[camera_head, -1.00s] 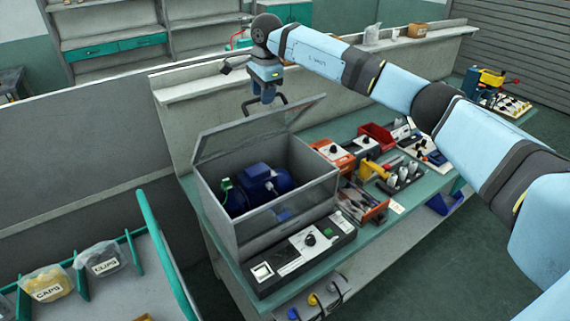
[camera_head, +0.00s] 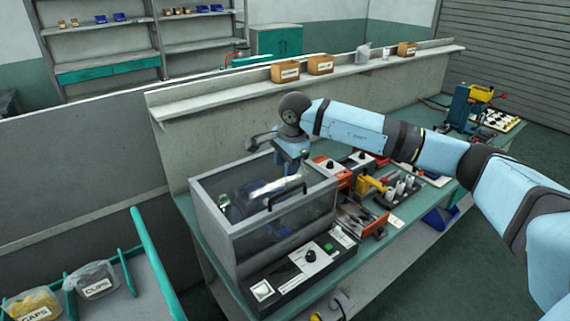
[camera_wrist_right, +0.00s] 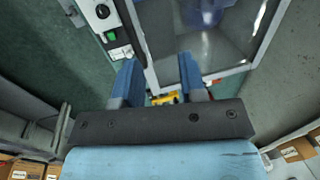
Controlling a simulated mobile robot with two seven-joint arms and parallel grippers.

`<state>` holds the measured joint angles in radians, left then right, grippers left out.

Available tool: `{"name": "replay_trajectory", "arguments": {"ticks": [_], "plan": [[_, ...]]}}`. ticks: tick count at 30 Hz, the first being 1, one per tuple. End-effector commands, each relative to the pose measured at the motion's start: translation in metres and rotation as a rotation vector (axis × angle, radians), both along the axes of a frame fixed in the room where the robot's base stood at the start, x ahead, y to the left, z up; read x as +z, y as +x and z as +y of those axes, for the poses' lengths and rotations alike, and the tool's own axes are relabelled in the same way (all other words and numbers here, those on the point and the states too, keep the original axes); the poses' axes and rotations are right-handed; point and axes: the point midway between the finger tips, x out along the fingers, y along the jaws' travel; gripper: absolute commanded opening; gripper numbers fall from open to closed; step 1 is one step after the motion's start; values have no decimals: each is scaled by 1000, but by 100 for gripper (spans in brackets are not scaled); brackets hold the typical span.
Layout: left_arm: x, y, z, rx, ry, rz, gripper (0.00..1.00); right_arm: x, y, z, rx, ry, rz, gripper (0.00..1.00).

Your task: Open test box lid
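The test box (camera_head: 285,228) stands on the bench with its clear, grey-framed lid (camera_head: 222,180) lying down over the top. A black bar handle (camera_head: 287,193) sits near the lid's front edge. A blue motor-like unit (camera_head: 243,203) shows dimly inside through the clear panels. My right gripper (camera_head: 296,172) is just above the lid, behind the handle. I cannot see the handle there. My left gripper is out of view.
A control panel (camera_head: 300,268) with a knob and green button lies along the box front. Tool trays and a yellow tool (camera_head: 371,187) crowd the bench to the right. A low wall with a ledge (camera_head: 225,97) runs behind.

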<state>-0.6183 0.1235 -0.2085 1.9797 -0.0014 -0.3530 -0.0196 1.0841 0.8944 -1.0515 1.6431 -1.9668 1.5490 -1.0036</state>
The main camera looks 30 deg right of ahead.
Motion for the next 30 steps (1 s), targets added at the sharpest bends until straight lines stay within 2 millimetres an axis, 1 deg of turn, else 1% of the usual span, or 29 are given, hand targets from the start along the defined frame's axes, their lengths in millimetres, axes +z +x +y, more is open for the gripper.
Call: {"name": "replay_trajectory", "arguments": {"ticks": [3,11,18,20,23,25,26,27,29,30], "plan": [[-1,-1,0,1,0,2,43,-3,-4,0,0,0,-1,38],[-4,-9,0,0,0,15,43,-4,-4,0,0,0,-1,38],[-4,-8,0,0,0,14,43,-4,-4,0,0,1,0,38],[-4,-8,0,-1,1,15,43,-6,-5,4,3,14,2,38],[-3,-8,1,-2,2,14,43,-20,-11,25,8,90,20,38],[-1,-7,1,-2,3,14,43,-35,-19,53,7,194,45,38],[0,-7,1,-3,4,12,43,-42,-24,68,4,251,60,38],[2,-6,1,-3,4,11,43,-51,-33,90,-4,339,85,38],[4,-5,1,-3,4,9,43,-65,-48,128,-32,497,135,38],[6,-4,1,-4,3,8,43,-72,-61,154,-61,614,178,38]]}}
